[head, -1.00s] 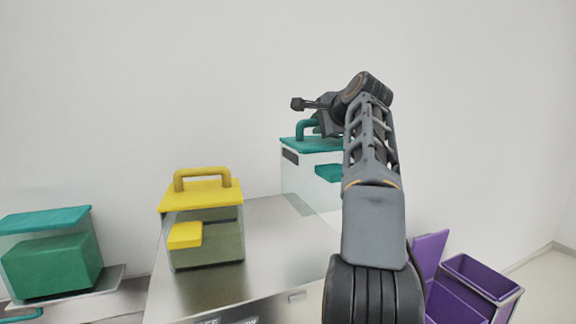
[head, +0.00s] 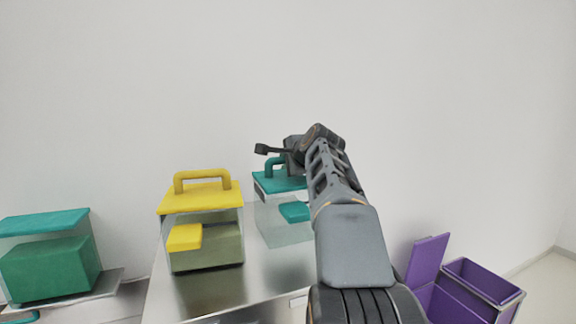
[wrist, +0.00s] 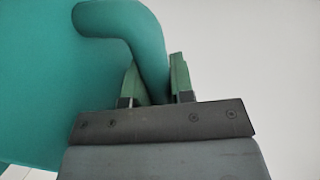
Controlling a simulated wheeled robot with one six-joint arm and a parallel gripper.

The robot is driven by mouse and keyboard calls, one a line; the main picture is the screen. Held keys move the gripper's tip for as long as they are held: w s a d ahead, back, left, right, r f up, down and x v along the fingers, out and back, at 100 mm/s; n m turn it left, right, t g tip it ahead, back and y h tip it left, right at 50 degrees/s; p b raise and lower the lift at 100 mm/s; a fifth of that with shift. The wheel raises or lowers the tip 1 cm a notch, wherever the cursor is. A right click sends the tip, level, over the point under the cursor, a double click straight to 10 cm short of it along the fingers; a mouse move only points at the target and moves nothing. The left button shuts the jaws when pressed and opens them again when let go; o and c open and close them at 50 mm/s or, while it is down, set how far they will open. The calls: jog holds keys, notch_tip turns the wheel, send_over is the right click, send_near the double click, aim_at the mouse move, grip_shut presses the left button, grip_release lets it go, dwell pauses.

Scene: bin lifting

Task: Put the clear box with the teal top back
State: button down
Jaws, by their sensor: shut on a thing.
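The clear box with the teal top (head: 266,222) is behind the steel surface's middle, to the right of the yellow-topped box, upright. My gripper (head: 283,160) is shut on its teal handle (head: 271,168). In the wrist view the green fingertips of my gripper (wrist: 157,85) are closed around the teal handle (wrist: 148,40), with the teal lid (wrist: 45,75) at left. My arm hides the box's right side. I cannot tell whether its bottom touches the steel surface (head: 215,290).
A clear box with a yellow lid (head: 200,200) stands close to the left on the same surface. Farther left, a teal-lidded box (head: 48,222) with a green block inside sits on a lower ledge. Purple open bins (head: 470,290) stand at the lower right. A plain wall is behind.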

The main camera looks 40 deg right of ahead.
jog(key=shift+f, duration=0.4)
jog(key=c, duration=1)
grip_release()
jog(key=shift+f, duration=0.1)
jog(key=b+v, duration=0.3)
jog(key=v, duration=0.9)
